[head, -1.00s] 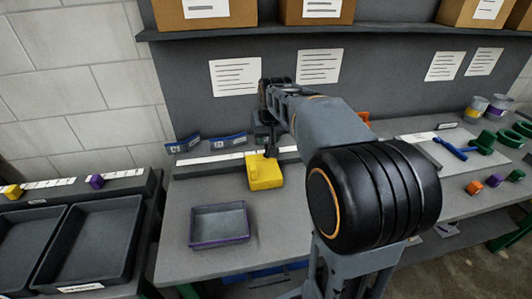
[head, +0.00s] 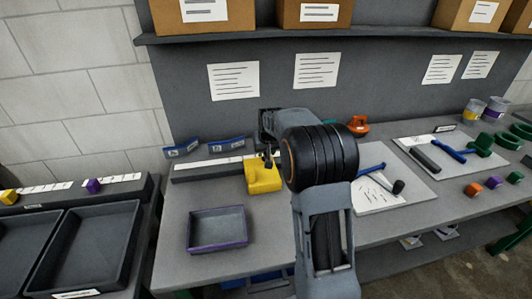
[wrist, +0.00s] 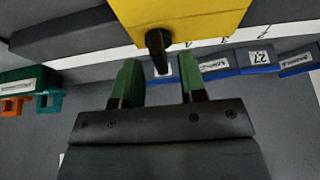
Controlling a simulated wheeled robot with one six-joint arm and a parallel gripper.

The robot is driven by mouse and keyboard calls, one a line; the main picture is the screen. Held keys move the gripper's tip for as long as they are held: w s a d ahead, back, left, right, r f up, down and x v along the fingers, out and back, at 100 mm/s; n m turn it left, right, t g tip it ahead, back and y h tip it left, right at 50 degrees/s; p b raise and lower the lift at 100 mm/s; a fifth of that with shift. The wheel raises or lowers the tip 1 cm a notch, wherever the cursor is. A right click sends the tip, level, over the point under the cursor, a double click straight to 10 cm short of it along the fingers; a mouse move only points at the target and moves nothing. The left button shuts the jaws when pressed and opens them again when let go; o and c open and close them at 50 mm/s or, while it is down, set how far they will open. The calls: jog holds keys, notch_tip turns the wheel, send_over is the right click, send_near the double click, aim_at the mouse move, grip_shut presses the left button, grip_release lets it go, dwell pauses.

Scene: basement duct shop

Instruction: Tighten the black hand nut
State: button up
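A yellow block (head: 263,179) stands on the bench, behind the purple-rimmed tray. In the wrist view the yellow block (wrist: 178,18) fills the top middle, and the black hand nut (wrist: 158,46) sticks out from it, looking like a short dark lever. In the head view my arm hides most of the gripper, and the nut is hard to make out there.
A grey purple-rimmed tray (head: 217,230) stands in front of the block. Blue labelled bins (head: 227,143) and a white-labelled rail (head: 208,167) lie behind. Right of my arm are papers with a blue-handled tool (head: 370,168) and an orange part (head: 358,124). A shelf (head: 400,38) overhangs the back.

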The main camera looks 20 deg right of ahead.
jog(key=shift+x, duration=0.85)
jog(key=shift+c, duration=0.3)
grip_shut()
